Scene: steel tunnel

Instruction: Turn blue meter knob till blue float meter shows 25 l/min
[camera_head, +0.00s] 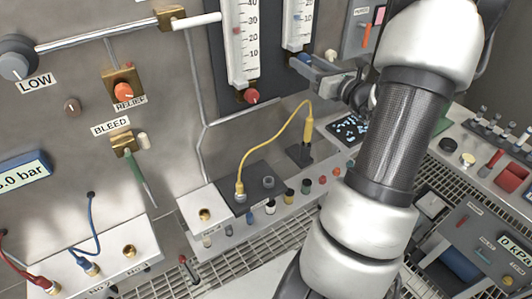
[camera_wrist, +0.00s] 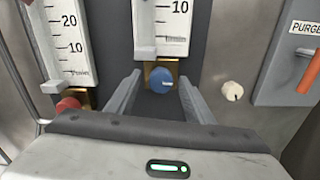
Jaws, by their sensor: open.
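The blue meter knob (camera_wrist: 161,79) is round and sits in a brass fitting below the blue float meter (camera_wrist: 172,28) in the wrist view. My gripper (camera_wrist: 160,76) is open, with one finger on each side of the knob and a visible gap on both sides. In the head view, the blue float meter (camera_head: 298,22) shows a blue float high in its visible part. Its exact reading cannot be told. My gripper (camera_head: 306,66) is at the foot of this meter there, and the knob is mostly hidden.
The red meter knob (camera_wrist: 68,104) and its meter (camera_wrist: 67,38) stand to the left. A cream knob (camera_wrist: 232,91) and the PURGE panel (camera_wrist: 289,55) are to the right. A yellow cable (camera_head: 262,137) arches below the meters in the head view.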

